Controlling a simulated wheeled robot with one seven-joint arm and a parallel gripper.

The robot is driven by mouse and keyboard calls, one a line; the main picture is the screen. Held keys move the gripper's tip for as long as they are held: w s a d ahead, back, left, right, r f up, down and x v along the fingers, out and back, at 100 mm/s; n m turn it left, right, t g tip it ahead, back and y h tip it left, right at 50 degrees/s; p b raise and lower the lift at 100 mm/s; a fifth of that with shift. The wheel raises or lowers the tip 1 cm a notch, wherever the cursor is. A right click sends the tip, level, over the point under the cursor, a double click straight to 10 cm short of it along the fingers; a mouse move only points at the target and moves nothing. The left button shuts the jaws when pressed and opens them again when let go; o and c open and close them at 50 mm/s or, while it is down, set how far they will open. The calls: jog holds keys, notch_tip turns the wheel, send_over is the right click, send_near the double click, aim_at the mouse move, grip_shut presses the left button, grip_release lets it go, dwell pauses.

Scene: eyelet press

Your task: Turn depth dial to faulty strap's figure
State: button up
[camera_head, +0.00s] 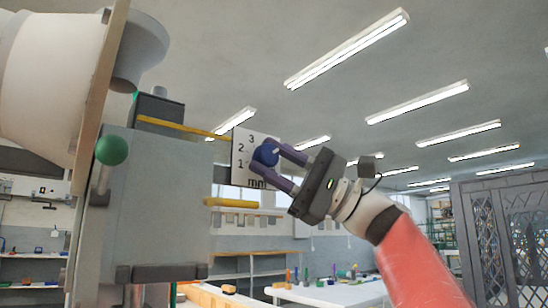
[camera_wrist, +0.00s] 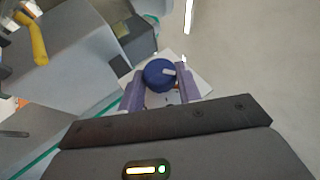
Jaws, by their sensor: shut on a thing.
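The depth dial is a blue round knob (camera_head: 266,153) with a pale pointer mark, on a white plate (camera_head: 243,165) printed 1, 2, 3 and "mm". In the head view the pointer's setting is too small to read surely. In the wrist view the knob (camera_wrist: 159,75) sits between my two purple fingers, its light pointer toward the right. My gripper (camera_head: 279,165) is shut on the knob; it also shows in the wrist view (camera_wrist: 163,85). The plate's figures are hidden in the wrist view. I cannot make out a faulty strap in either view.
The grey press body (camera_head: 160,190) stands left of the dial, with a green ball-ended handle (camera_head: 111,150) and a yellow bar (camera_head: 180,127). White benches (camera_head: 330,293) with small items stand behind. A dark lattice panel (camera_head: 500,240) is at the right.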

jog(key=shift+r+n+h, duration=0.2)
jog(key=shift+n+h, duration=0.3)
jog(key=shift+g, duration=0.4)
jog(key=o, duration=1)
jog(key=shift+d, duration=0.1)
jog(key=shift+c, duration=0.2)
jog(key=shift+f, duration=0.1)
jog(key=v, duration=0.7)
jog(key=shift+d+b, duration=0.4)
jog(key=shift+b, duration=0.05)
